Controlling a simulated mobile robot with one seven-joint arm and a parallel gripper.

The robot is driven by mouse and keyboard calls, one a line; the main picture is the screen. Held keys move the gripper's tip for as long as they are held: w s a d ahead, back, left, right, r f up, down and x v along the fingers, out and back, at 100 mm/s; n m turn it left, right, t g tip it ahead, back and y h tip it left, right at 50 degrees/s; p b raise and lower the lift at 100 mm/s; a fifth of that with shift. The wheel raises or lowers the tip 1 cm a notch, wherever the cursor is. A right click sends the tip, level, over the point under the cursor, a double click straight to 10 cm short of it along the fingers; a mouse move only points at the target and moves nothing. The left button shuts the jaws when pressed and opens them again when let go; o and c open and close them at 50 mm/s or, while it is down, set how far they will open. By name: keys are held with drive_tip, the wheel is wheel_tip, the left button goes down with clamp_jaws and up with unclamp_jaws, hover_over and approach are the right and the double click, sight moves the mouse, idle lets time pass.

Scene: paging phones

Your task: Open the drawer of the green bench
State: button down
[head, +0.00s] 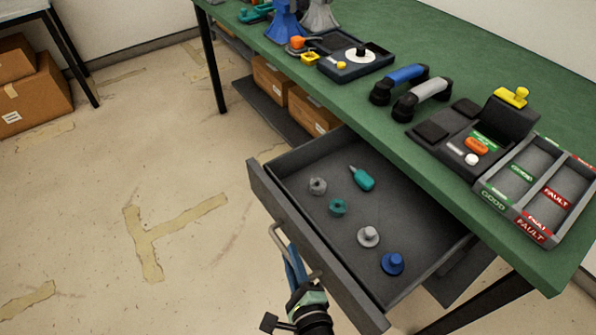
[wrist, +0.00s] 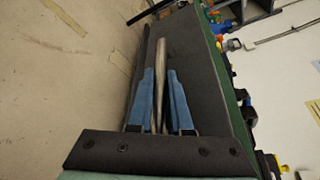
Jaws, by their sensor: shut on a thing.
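The green bench (head: 440,55) has its grey drawer (head: 405,220) pulled well out at the front, with the inside showing. The drawer holds a teal-handled tool (head: 363,179), a blue knob (head: 392,263) and several other small knobs. A metal bar handle (head: 277,234) is on the drawer's front panel. My gripper (head: 291,262) is at this handle, low in the head view. In the wrist view its blue fingers (wrist: 160,82) are shut on the handle (wrist: 162,52), one on each side. Part of the handle is hidden behind the fingers.
Cardboard boxes (head: 312,112) stand on a lower shelf. The floor (head: 150,175) left of the drawer is clear.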

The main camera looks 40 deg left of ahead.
drive_tip(key=c, duration=0.8)
unclamp_jaws()
drive_tip(key=shift+c, duration=0.2)
drive_tip(key=p+v, duration=0.1)
drive_tip(key=v, duration=1.2)
